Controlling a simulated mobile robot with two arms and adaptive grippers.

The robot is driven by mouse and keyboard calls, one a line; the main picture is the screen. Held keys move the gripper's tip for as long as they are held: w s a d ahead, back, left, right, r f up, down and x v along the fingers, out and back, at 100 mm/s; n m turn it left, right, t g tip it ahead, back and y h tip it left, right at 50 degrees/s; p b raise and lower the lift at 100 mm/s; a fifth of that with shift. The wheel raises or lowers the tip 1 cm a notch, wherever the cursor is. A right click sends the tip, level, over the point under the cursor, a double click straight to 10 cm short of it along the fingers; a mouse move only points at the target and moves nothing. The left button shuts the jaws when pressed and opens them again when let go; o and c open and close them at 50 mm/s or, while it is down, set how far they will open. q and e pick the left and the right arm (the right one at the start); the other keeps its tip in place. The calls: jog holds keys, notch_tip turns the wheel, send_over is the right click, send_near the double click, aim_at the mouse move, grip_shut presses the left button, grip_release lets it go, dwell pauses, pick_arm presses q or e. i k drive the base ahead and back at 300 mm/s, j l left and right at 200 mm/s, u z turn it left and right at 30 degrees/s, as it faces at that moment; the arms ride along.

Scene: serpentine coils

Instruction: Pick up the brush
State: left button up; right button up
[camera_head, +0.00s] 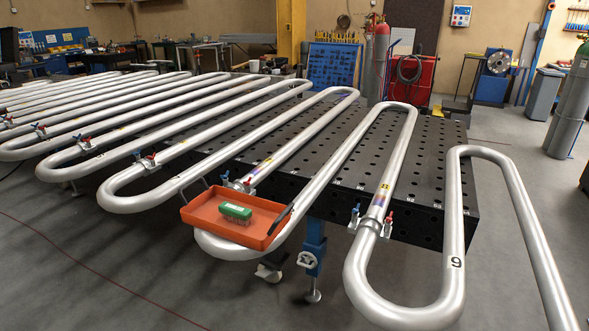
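The brush (235,211) has a green block-shaped back and paler bristles below it. It lies in an orange tray (262,240), near the tray's middle, with the green side up. The tray rests at the front bend of one of the silver pipe coils and has a dark handle (280,219) at its right end. Neither of my grippers shows in the head view.
Several silver serpentine pipes (400,150) lie across a black perforated table (437,150) and overhang its front edge. Small red and blue valves (370,222) stick up from the pipes. A blue table leg (315,245) stands beside the tray. Grey floor (120,270) in front is open.

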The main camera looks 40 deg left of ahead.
aim_at(229, 211)
jog(key=u, duration=1.6)
